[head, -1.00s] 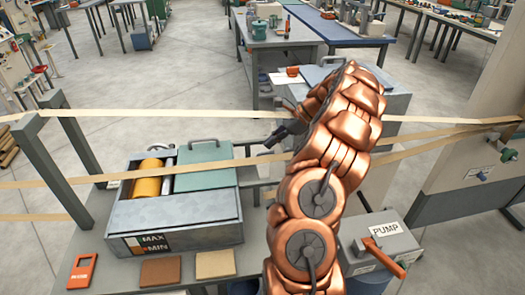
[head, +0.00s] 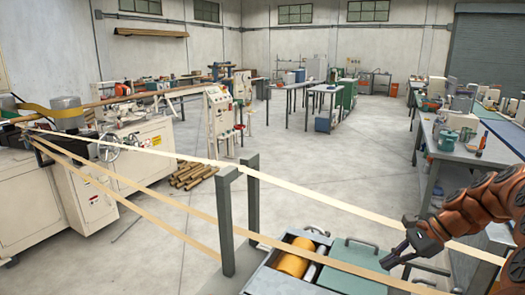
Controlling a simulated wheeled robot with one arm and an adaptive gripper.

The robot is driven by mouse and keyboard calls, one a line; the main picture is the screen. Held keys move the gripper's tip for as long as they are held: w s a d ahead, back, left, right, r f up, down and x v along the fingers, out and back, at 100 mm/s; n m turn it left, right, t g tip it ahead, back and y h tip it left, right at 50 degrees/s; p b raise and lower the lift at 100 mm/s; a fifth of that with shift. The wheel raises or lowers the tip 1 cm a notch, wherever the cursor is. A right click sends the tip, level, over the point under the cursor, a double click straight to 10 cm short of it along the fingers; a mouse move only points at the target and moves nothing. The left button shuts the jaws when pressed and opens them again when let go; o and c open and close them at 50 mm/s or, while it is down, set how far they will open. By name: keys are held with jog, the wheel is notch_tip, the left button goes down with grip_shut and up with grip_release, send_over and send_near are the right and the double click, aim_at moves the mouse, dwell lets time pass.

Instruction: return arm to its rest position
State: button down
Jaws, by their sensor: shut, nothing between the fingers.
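My copper-coloured arm reaches in from the right edge of the head view. My gripper (head: 392,257), dark with slim fingers, is at its end and points down and left. It is shut and empty. It shows in front of the green-lidded box (head: 359,256) and close to the pale strips in the picture; I cannot tell the gap. The rest of my arm is cut off by the frame.
Pale strips (head: 318,196) run across the view past grey posts (head: 229,220). A yellow roller (head: 295,258) sits in the box. A white winding machine (head: 85,180) stands left, a workbench (head: 455,150) right. Cut tubes (head: 193,175) lie on the floor; the middle floor is clear.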

jog(key=s+a+r+n+g+h, duration=0.1)
jog(key=s+a+n+g+h, duration=0.1)
jog(key=s+a+n, duration=0.35)
jog(key=s+a+r+n+g+h, duration=0.1)
jog(key=s+a+n, duration=0.2)
jog(key=s+a, duration=0.55)
jog(key=s+a+f+n+h, duration=0.2)
jog(key=s+n, duration=0.2)
jog(key=s, duration=0.4)
jog(key=s+a+f+n+h, duration=0.2)
jog(key=s+n+h, duration=0.1)
jog(key=s, duration=0.5)
jog(key=shift+f+n+g, duration=0.15)
jog(key=shift+n+g, duration=0.25)
jog(key=shift+n, duration=0.45)
jog(key=shift+s, duration=0.1)
